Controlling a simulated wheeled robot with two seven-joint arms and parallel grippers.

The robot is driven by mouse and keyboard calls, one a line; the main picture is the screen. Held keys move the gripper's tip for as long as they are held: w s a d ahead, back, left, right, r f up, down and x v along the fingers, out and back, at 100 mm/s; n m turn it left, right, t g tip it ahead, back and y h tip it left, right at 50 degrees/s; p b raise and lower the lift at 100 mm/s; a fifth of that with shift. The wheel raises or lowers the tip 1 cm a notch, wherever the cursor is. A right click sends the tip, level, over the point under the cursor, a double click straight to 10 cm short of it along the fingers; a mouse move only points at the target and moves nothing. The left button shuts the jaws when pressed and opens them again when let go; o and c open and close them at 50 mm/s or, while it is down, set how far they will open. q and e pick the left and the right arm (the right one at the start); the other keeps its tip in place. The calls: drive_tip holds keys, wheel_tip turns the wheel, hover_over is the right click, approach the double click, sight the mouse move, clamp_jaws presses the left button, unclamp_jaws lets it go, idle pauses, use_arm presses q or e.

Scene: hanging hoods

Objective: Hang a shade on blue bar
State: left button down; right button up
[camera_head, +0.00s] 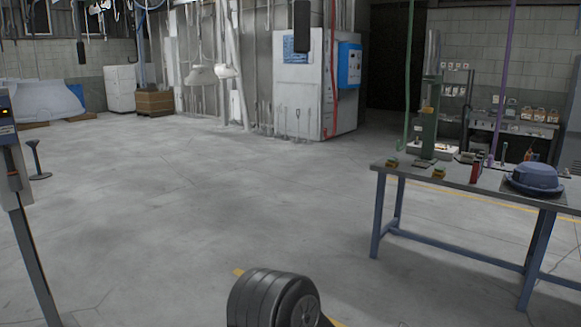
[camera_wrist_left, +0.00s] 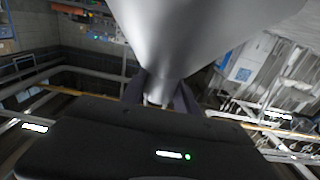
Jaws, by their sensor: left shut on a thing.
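My left gripper (camera_wrist_left: 160,96) is shut on a grey, cone-shaped shade (camera_wrist_left: 185,38) in the left wrist view. The dark fingers close around the narrow neck of the shade, and its wide end runs out of the top of the picture. Neither this gripper nor the held shade shows in the head view. A thin blue bar-like piece (camera_head: 141,50) shows at the top left of the head view; I cannot tell if it is the task's blue bar. My right gripper is in neither view.
Two pale shades, one (camera_head: 201,76) beside the other (camera_head: 224,71), hang at the back. A workbench (camera_head: 450,178) with a blue hat-like object (camera_head: 535,178) stands at the right. A grey cabinet (camera_head: 300,85) stands behind. The middle floor (camera_head: 190,190) is clear.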

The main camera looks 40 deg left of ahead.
use_arm(q)
drive_tip(key=s+a+r+n+g+y+p, duration=0.1)
drive_tip(key=a+r+n+y+p, duration=0.15)
drive_tip(key=a+r, duration=0.8)
drive_tip(key=s+a+r+n+y+p, duration=0.1)
drive_tip(key=a+r+n+y+p, duration=0.2)
drive_tip(key=a+r, duration=0.7)
drive_tip(key=s+r+p, duration=0.1)
drive_tip(key=s+r, duration=0.2)
drive_tip(key=r, duration=0.4)
drive_tip(key=s+a+r+y+p, duration=0.1)
drive_tip(key=s+r, duration=0.3)
drive_tip(key=r, duration=0.3)
drive_tip(key=s+a+r+p, duration=0.1)
drive_tip(key=s+r+p, duration=0.1)
drive_tip(key=s+r, duration=0.2)
wheel_tip(320, 180, up, 3)
drive_tip(key=shift+a+r+m+g, duration=0.2)
drive_tip(key=shift+m+g, duration=0.1)
drive_tip(key=shift+m, duration=0.15)
drive_tip(key=shift+w+y, duration=0.15)
drive_tip(key=shift+y, duration=0.1)
drive_tip(key=w, duration=0.7)
drive_tip(key=shift+w+f+b, duration=0.2)
drive_tip(key=shift+w+b, duration=0.15)
drive_tip(key=shift+a, duration=0.1)
